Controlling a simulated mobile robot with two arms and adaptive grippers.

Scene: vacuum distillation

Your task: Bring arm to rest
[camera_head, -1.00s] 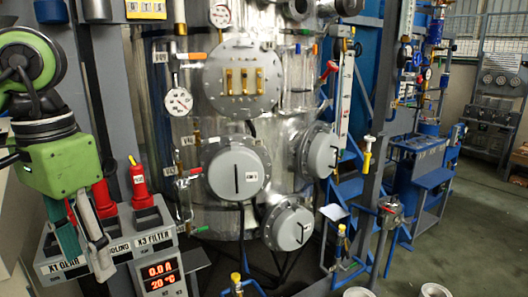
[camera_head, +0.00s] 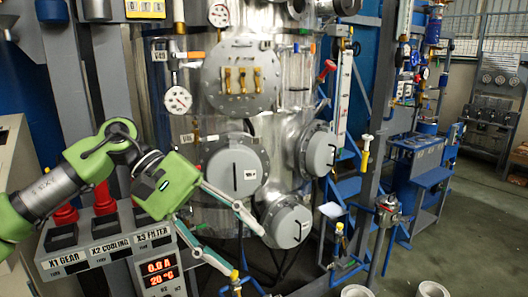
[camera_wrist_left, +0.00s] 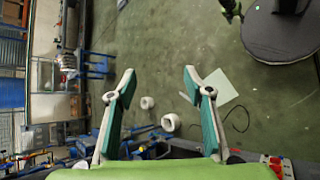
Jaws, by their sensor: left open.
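My left arm comes in from the left in the head view. My left gripper (camera_head: 248,255) has a green body and two thin grey-green fingers. The fingers are spread and reach to the right, across the front of the steel vessel in the picture. The left wrist view shows the same gripper (camera_wrist_left: 160,74) open, with nothing between its fingers and the green floor beyond. The switch panel (camera_head: 112,242), labelled X1 Gear, X2 Cooling and X3 Filter, stands below the arm. The gripper body partly covers its right side. My right gripper is in neither view.
The steel vessel (camera_head: 290,110) with round grey ports fills the middle. Red knobs (camera_head: 104,198) stand on the panel, close behind the arm. A blue frame (camera_head: 420,190) and pipe stands are on the right. Two white rings (camera_wrist_left: 171,122) lie on the floor, which is largely open.

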